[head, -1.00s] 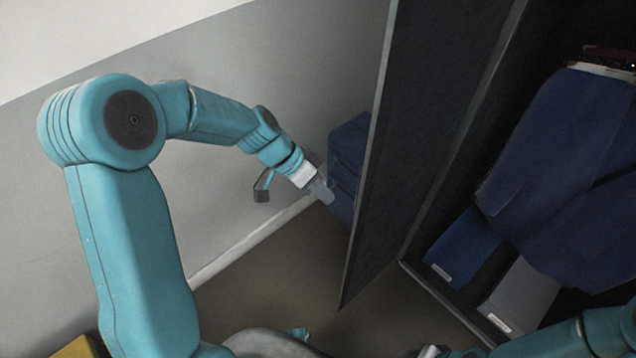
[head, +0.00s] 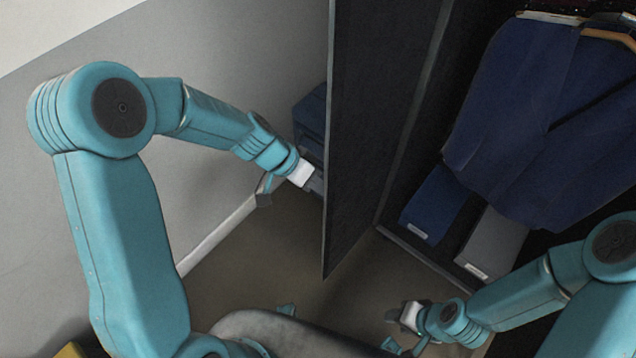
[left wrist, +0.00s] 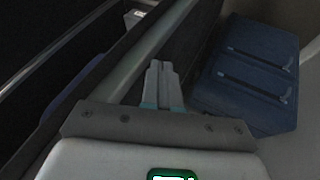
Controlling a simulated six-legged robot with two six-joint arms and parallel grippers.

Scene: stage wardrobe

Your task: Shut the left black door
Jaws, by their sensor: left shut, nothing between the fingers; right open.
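The left black door (head: 375,110) stands open, swung out from the dark wardrobe, its near edge towards me in the head view. My left gripper (head: 318,186) is shut and empty at the outer side of the door, close to its near edge; its fingertips are partly hidden there and I cannot tell whether they touch. In the left wrist view the shut fingers (left wrist: 161,82) point along the door (left wrist: 190,45). My right gripper (head: 402,325) is open and empty, low in front of the wardrobe opening.
A dark blue case (head: 310,122) stands behind the door by the grey wall; it also shows in the left wrist view (left wrist: 250,75). Inside the wardrobe hang blue garments (head: 540,110), above a blue box (head: 437,203) and a grey box (head: 492,243). The floor (head: 240,250) before the door is clear.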

